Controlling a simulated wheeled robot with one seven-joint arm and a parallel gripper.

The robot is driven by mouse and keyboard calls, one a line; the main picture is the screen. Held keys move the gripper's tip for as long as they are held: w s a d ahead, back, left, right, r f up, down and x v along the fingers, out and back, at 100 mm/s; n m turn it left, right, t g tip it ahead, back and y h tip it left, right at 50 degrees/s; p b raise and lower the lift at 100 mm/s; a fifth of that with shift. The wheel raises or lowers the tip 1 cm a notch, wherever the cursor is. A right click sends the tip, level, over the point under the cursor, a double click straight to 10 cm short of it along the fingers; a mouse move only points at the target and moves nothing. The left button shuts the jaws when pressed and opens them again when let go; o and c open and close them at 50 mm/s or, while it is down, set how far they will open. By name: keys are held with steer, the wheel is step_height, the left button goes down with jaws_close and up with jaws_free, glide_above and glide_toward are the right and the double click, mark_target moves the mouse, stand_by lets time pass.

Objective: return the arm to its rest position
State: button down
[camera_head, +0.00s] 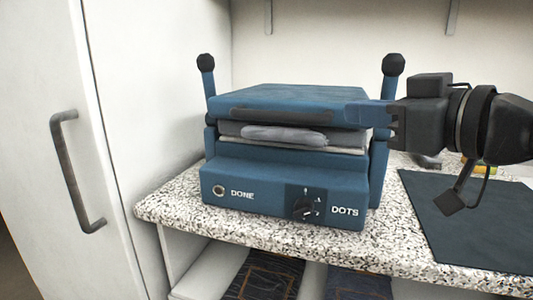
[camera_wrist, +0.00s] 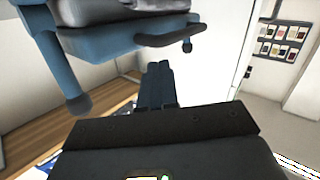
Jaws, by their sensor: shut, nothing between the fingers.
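My gripper (camera_head: 364,113) reaches in from the right in the head view, level with the lid of a blue press. Its slim blue fingers are shut with nothing between them and overlap the lid's right front corner in the picture; I cannot tell whether they touch it. In the wrist view the fingers (camera_wrist: 155,85) lie side by side, pointing away from the camera. The blue press (camera_head: 250,185) is marked DONE and DOTS and has a dial. Its lid (camera_head: 290,98) sits above a folded grey cloth (camera_head: 283,134). The lid's dark handle (camera_wrist: 183,43) shows in the wrist view.
The press stands on a speckled counter (camera_head: 165,208). A dark mat (camera_head: 460,225) lies to the right under my arm. A white door with a grey handle (camera_head: 75,170) is at left. Dark patterned items (camera_head: 262,277) lie on the shelf below. A sample board (camera_wrist: 283,45) hangs farther off.

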steer(key=s+f+m+t+h, duration=0.1)
steer(key=s+f+m, duration=0.1)
steer(key=f, duration=0.4)
steer(key=s+d+f+m+t+h, duration=0.1)
steer(key=s+f+m+h, duration=0.1)
steer(key=f+m, duration=0.2)
steer(key=s+d+f+m+t+h, duration=0.1)
steer(key=s+f+m, duration=0.1)
steer(key=f, duration=0.6)
steer(key=shift+s+f+m, duration=0.15)
steer(key=shift+f+m, duration=0.15)
steer(key=shift+m, duration=0.3)
steer(key=s+d+f+m+g+h, duration=0.1)
steer(key=s+d+f+h, duration=0.15)
steer(key=s+f, duration=0.65)
steer(key=s+d+f+m+h, duration=0.1)
steer(key=s+d+f+h, duration=0.15)
steer(key=s+f, duration=0.75)
steer(key=s+d+r+n+g, duration=0.1)
steer(key=s+r+n, duration=0.3)
steer(key=s, duration=1.1)
step_height(320, 180, up, 13)
steer(key=m+p, duration=0.1)
steer(key=p, duration=1.1)
steer(key=shift+s+d, duration=0.15)
steer(key=shift+r, duration=0.15)
